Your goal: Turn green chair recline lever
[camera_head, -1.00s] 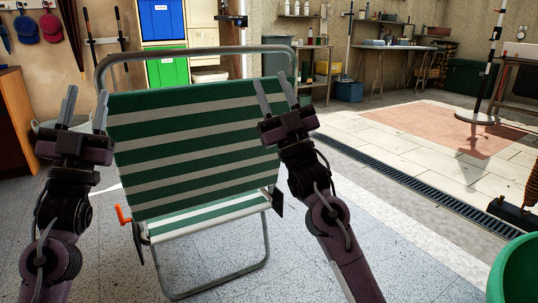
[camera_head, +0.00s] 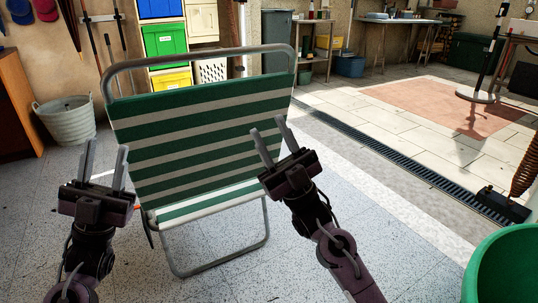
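The green and white striped chair (camera_head: 205,140) stands in front of me on a grey metal frame. Its orange-red recline lever (camera_head: 137,207), at the left side of the seat, is mostly hidden behind my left gripper. My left gripper (camera_head: 106,160) is open and empty, left of the chair and close in front of the lever in the picture. My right gripper (camera_head: 267,140) is open and empty, in front of the right part of the backrest. I cannot tell whether either gripper touches the chair.
A metal tub (camera_head: 68,121) stands on the floor at the left, beside a wooden cabinet (camera_head: 15,115). Coloured bins (camera_head: 165,40) are stacked behind the chair. A green round container (camera_head: 500,268) is at the lower right. The speckled floor right of the chair is free.

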